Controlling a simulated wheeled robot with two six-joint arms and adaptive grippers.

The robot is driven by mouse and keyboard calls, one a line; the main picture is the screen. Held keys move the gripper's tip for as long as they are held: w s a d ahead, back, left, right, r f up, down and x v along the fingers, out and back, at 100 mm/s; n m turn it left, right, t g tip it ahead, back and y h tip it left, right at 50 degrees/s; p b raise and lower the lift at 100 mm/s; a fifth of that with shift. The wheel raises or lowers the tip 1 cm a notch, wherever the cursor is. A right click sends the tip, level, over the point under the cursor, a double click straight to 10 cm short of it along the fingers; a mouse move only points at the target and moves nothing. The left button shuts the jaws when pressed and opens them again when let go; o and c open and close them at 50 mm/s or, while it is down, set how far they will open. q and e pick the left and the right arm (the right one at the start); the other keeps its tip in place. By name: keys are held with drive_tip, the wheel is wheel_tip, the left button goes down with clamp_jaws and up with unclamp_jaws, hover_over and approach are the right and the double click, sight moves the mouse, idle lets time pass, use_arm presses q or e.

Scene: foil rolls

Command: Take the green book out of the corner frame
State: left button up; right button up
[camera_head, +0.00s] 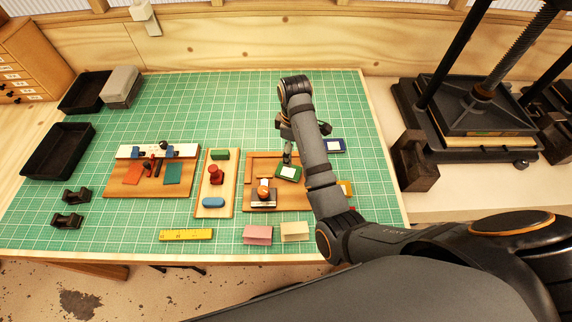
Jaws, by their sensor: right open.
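The green book (289,173) has a white label and lies slightly turned at the upper right of the wooden corner frame (262,158). The frame is a brown board with raised edges along its back and left. My right gripper (288,154) is open and comes down just behind the book's far edge. Whether the fingers touch the book cannot be told. My right arm covers the right part of the frame's board. My left gripper is not in view.
An orange-topped tool (264,189) stands on the frame board. A board with a red stamp (215,175) stands left.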

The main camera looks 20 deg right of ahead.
sight(292, 171)
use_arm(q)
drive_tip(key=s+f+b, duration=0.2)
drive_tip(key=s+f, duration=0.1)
use_arm(e)
drive_tip(key=f, duration=0.2)
drive_tip(key=s+f, duration=0.1)
drive_tip(key=shift+d+f, duration=0.1)
drive_tip(key=shift+d, duration=0.15)
drive_tip(key=shift+w+a+f+p, duration=0.1)
drive_tip(key=shift+w+f+p, duration=0.15)
drive_tip(key=shift+f+p, duration=0.5)
drive_tip(key=shift+a+f+p, duration=0.15)
drive_tip(key=shift+f+p, duration=0.3)
drive_tip(key=shift+f, duration=0.3)
wheel_tip(292, 171, down, 4)
drive_tip(key=shift+s+r+p, duration=0.1)
drive_tip(key=shift+s+p, duration=0.05)
drive_tip(key=shift+p, duration=0.5)
drive_tip(key=shift+f, duration=0.25)
drive_tip(key=c, duration=1.2)
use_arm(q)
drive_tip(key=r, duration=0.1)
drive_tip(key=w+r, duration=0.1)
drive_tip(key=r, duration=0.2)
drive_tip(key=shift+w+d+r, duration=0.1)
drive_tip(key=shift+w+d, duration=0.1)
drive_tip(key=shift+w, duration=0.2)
use_arm(e)
drive_tip(key=shift+c, duration=0.3)
